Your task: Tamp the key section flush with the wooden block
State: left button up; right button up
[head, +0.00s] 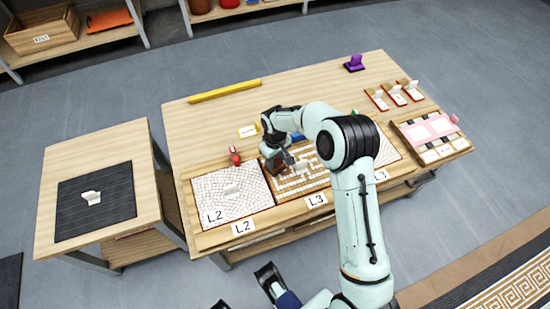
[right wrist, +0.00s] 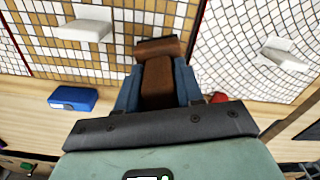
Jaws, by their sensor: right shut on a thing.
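My right gripper (head: 274,160) reaches over the upper left part of the middle mosaic panel (head: 290,186), labelled L3. In the right wrist view its blue fingers are shut on a brown wooden block (right wrist: 159,78). The block's far end lies over the panel's edge near the neighbouring panel; I cannot tell whether it touches the tiles. A white piece with a raised grip (right wrist: 88,22) sits on the tan-and-white pattern beside the block; it also shows in the head view (head: 301,167). Dark parts of my left gripper (head: 268,276) show at the bottom edge, partly cut off.
The L2 panel (head: 215,196) bears another white piece (head: 232,188). A red item (head: 235,155) and a blue box (right wrist: 73,98) are near the panels. A side table with a dark mat (head: 115,205) stands left. A yellow bar (head: 225,91) lies at the back.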

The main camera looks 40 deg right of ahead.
jog(key=shift+f, duration=0.45)
dwell(0.6)
jog(key=shift+r+p, duration=2.2)
jog(key=shift+r, duration=1.4)
